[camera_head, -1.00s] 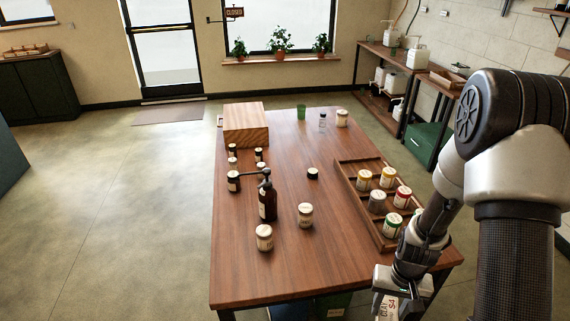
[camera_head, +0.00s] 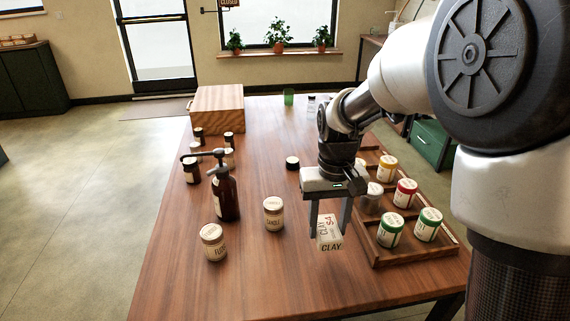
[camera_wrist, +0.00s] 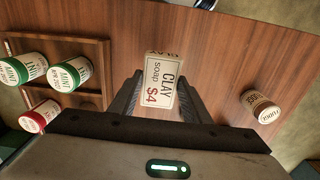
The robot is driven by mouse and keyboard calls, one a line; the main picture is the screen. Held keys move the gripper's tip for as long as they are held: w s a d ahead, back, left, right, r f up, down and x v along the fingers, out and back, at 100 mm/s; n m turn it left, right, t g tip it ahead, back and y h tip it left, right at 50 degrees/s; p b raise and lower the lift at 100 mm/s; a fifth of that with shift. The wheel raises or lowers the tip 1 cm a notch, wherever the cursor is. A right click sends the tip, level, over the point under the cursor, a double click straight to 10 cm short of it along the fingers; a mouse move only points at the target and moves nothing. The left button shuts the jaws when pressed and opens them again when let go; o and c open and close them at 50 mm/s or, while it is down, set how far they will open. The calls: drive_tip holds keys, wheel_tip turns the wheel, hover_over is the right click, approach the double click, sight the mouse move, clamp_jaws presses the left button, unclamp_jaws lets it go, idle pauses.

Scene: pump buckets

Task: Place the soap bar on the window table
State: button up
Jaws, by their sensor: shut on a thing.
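The soap bar (camera_head: 329,233) is a small pale block with a paper label reading CLAY and a red $4. My gripper (camera_head: 327,222) is shut on it and holds it above the front right part of the wooden table (camera_head: 260,281). In the wrist view the soap bar (camera_wrist: 159,82) sits between both fingers of my gripper (camera_wrist: 155,95), its label facing the camera. I cannot tell the exact height of the bar over the table.
A wooden tray (camera_head: 405,257) with several lidded jars stands right of my gripper. A dark pump bottle (camera_head: 226,196) and two cream jars, one a candle (camera_head: 273,214), stand to the left. A wooden box (camera_head: 217,108) is at the back left. The table's front middle is clear.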

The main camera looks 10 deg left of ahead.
drive_tip(key=shift+w+a+r+b, duration=0.1)
drive_tip(key=shift+w+a+b, duration=0.15)
drive_tip(key=shift+a+b, duration=0.15)
wheel_tip(320, 180, down, 10)
drive_tip(key=b, duration=0.3)
drive_tip(key=shift+r, duration=0.25)
drive_tip(key=o, duration=1.1)
drive_tip(key=shift+f, duration=0.1)
